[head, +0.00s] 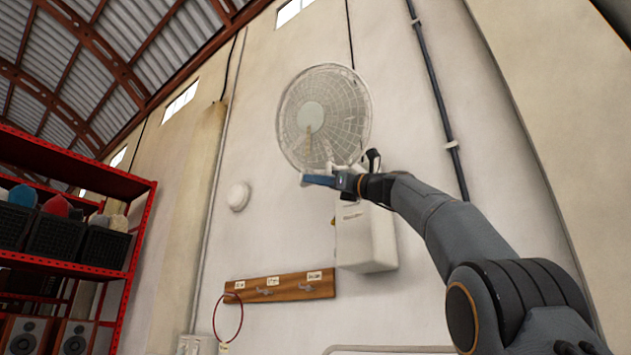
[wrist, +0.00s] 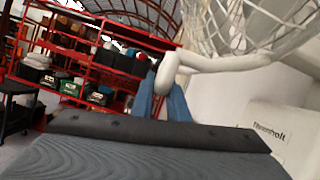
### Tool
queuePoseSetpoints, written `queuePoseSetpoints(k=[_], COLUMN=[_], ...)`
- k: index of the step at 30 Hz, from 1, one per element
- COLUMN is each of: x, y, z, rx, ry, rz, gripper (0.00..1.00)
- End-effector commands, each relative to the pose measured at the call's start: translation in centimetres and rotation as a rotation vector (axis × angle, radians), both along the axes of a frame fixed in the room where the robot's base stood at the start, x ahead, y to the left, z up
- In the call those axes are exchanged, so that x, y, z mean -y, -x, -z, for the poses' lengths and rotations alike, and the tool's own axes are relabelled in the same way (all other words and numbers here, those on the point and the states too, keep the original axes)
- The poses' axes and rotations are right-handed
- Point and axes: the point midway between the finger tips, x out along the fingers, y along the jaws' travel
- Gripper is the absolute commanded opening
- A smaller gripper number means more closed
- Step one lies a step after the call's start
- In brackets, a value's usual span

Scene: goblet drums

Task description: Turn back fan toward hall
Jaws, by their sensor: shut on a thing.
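The wall fan (head: 325,105) is white, with a round wire cage and a pale hub. It hangs high on the wall, its cage facing out into the room and somewhat left. My gripper (head: 318,180) is at the lower edge of the cage. In the wrist view, part of the wire cage (wrist: 240,25) fills the top right. A white, rounded bar (wrist: 215,63) runs below the cage and ends in a knob between my blue fingers (wrist: 166,98). My gripper is shut on this bar end. The fan's mount is mostly hidden behind the cage.
A white box (head: 366,240) is on the wall just below my gripper. A wooden hook rail (head: 280,287) with a hanging ring (head: 228,318) is lower. A dark pipe (head: 436,95) runs up at right. Red shelving (head: 75,180) stands at left.

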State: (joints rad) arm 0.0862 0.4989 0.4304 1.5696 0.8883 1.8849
Motion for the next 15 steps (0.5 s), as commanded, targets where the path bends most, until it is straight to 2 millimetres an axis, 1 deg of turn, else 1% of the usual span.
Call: queuePoseSetpoints(k=[2,3,6,15], x=[-0.01,-0.01,-0.02,0.06], y=[-0.25,-0.26,-0.23,-0.04], z=[0.38,0.39,0.33,0.19], rx=[-0.004,-0.004,-0.004,-0.001], ry=[0.006,0.006,0.004,0.003], rz=[0.001,0.001,0.001,0.001], gripper=[0.00,0.17,0.33,0.33])
